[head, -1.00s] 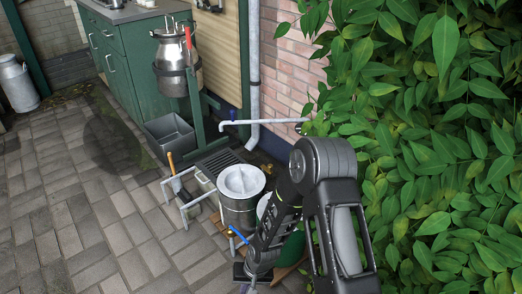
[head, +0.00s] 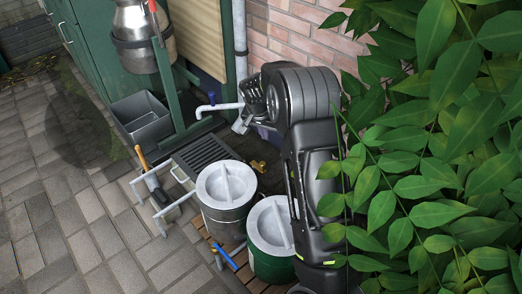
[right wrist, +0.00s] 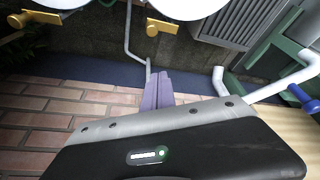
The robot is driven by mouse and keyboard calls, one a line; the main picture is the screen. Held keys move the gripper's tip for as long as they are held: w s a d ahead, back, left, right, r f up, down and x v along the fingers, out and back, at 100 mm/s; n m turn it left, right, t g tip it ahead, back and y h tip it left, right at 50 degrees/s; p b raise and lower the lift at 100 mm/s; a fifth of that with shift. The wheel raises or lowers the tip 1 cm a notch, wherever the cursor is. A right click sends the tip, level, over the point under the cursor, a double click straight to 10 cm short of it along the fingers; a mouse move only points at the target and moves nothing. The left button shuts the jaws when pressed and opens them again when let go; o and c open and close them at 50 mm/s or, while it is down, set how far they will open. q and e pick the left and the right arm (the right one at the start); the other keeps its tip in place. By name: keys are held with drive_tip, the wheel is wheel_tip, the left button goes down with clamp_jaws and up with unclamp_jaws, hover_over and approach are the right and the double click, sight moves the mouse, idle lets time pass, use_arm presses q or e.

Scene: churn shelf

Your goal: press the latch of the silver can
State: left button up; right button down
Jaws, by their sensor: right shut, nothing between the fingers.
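The silver can (head: 222,217) stands upright on wooden slats, with a pale grey lid (head: 226,183). A brass latch (head: 258,166) sticks out from its wall side. In the right wrist view, the can's lid (right wrist: 186,6) is cut by the top edge, with the brass latch (right wrist: 160,27) below it. My right gripper (head: 239,127) is beyond the can, by the pipe and brick wall. Its fingers (right wrist: 157,80) are shut and empty, apart from the latch. My left gripper is in neither current view.
A green can (head: 272,262) with a grey lid stands right of the silver can. A drain grate (head: 205,153), metal rails and a white pipe (head: 222,107) lie close by. Leafy branches (head: 425,150) crowd the right. Paving (head: 70,215) is clear at left.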

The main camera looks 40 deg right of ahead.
drive_tip(key=shift+f, duration=0.1)
wheel_tip(320, 180, down, 10)
drive_tip(key=b, duration=0.5)
drive_tip(key=shift+s+a, duration=0.2)
drive_tip(key=shift+a, duration=0.1)
